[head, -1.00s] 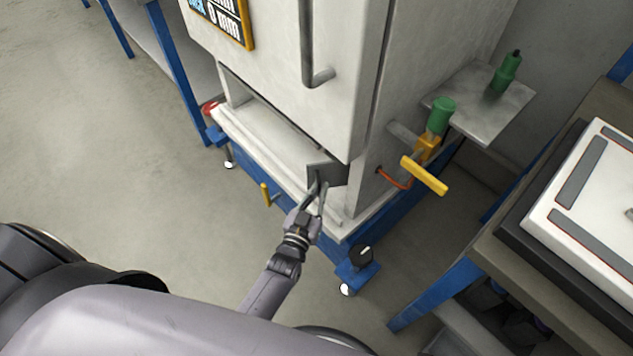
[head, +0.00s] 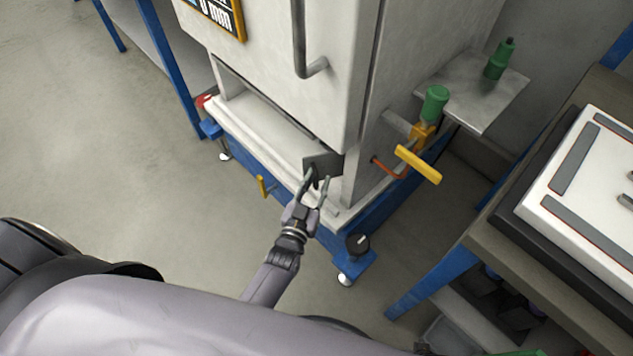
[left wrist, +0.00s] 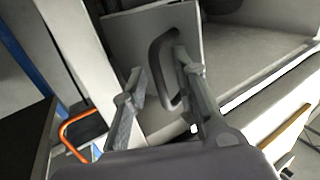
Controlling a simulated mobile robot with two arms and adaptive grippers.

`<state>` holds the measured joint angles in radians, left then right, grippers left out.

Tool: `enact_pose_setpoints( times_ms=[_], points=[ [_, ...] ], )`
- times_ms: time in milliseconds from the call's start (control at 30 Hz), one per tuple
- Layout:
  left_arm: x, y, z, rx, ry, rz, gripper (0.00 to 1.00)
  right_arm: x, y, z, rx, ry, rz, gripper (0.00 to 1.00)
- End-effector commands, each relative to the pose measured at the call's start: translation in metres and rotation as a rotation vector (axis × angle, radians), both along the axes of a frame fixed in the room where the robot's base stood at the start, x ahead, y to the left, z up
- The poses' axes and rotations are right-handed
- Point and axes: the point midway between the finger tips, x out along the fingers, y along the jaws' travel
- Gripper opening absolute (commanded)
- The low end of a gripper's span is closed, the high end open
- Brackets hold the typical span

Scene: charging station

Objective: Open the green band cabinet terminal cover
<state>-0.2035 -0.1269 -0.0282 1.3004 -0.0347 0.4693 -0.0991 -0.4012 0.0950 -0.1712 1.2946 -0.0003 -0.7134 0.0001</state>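A small dark grey plate (head: 334,163), apparently the terminal cover, stands at the lower front corner of the pale cabinet (head: 290,85). It has a dark loop handle (left wrist: 159,68), and the plate also shows in the left wrist view (left wrist: 125,32). No green band shows on the cabinet. My left gripper (head: 317,177) is at the plate, its fingers spread. In the left wrist view the fingers (left wrist: 162,85) are apart, with the handle between them and close to the right finger. Whether they touch it is unclear. My right gripper is not in view.
A yellow lever (head: 419,165) and a green-capped fitting (head: 434,102) stick out from the cabinet's right side. A small side shelf (head: 478,108) holds a green bottle-like item (head: 499,60). A workbench (head: 492,226) stands at right. The floor at left is clear.

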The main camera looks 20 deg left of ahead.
Motion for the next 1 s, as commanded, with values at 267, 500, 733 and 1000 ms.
enact_pose_setpoints(
  times_ms=[267, 500, 733, 1000],
  points=[
    [-0.001, 0.0, 0.0, 0.0, -0.001, 0.0, 0.28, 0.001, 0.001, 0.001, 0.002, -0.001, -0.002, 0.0],
    [-0.032, 0.001, -0.001, 0.0, 0.002, 0.0, 0.28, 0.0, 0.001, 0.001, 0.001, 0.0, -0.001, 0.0],
    [-0.082, 0.001, -0.001, 0.0, 0.003, 0.0, 0.28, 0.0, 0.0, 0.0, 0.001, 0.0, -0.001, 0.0],
    [-0.116, 0.002, 0.0, 0.0, 0.0, 0.0, 0.28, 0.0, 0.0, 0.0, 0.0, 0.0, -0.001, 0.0]
  ],
)
